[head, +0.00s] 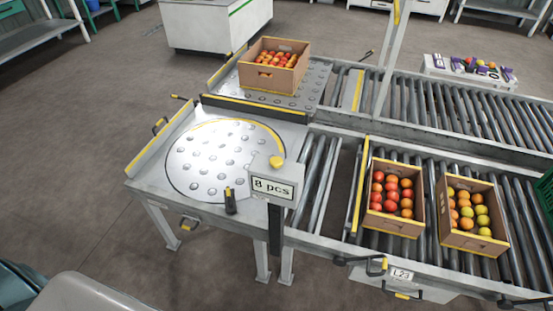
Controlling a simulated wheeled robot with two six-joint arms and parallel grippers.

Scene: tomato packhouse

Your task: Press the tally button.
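A round yellow knob-like button (277,162) sits at the top of a post beside a sign reading "8 pcs" (273,187), at the near right corner of the round ball-studded plate. I take it for the tally button; nothing touches it or covers it. Neither of my grippers shows in the head view.
The round turntable plate (206,167) is empty. A small dark upright lever (230,201) stands at its near edge. Another tomato box (270,86) stands on the far line.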

